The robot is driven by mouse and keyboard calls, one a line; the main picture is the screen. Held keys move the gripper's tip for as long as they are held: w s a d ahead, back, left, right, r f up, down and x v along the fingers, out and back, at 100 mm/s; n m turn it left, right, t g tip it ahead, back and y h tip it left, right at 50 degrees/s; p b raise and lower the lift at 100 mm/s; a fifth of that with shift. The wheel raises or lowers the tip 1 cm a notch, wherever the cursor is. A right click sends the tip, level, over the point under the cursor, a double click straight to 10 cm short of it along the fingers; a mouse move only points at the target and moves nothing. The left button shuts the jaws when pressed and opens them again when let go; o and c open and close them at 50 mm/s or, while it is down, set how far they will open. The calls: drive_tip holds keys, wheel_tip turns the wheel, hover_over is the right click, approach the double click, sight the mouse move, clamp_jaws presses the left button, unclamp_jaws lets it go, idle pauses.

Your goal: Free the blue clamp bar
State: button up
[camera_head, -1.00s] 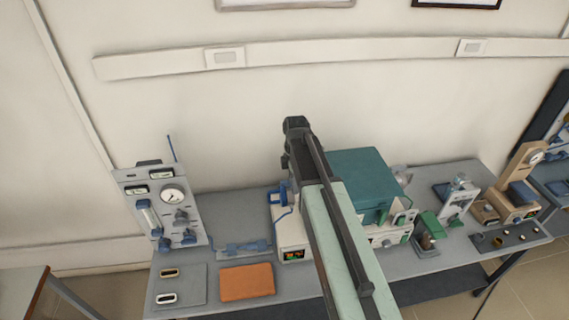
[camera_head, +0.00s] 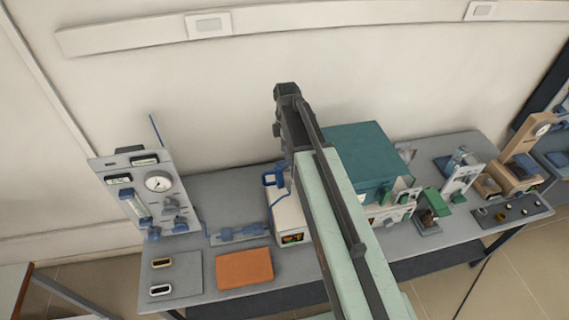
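A low blue bar-like fixture (camera_head: 238,233) lies on the bench between the gauge panel and a white box with a lit display (camera_head: 291,222). A blue bracket-like part (camera_head: 273,178) stands at the upper left of that box, with a thin blue line running down from it. I cannot tell which of these blue parts is the clamp bar. My arm crosses the middle of the view and hides part of the white box and the teal furnace (camera_head: 360,152). My gripper (camera_head: 287,96) is at the dark far end, above the bench; its fingers cannot be made out.
The gauge panel (camera_head: 147,190) stands at the bench's left end. An orange pad (camera_head: 244,268) and a grey plate with two small framed pieces (camera_head: 187,276) lie at the front left. Small instruments (camera_head: 463,172) crowd the right. The back-left bench top is clear.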

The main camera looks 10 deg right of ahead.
sight(286, 164)
wheel_tip(286, 164, down, 4)
drive_tip(key=b, duration=0.3)
drive_tip(key=shift+f, duration=0.15)
drive_tip(key=shift+s, duration=0.1)
clamp_jaws()
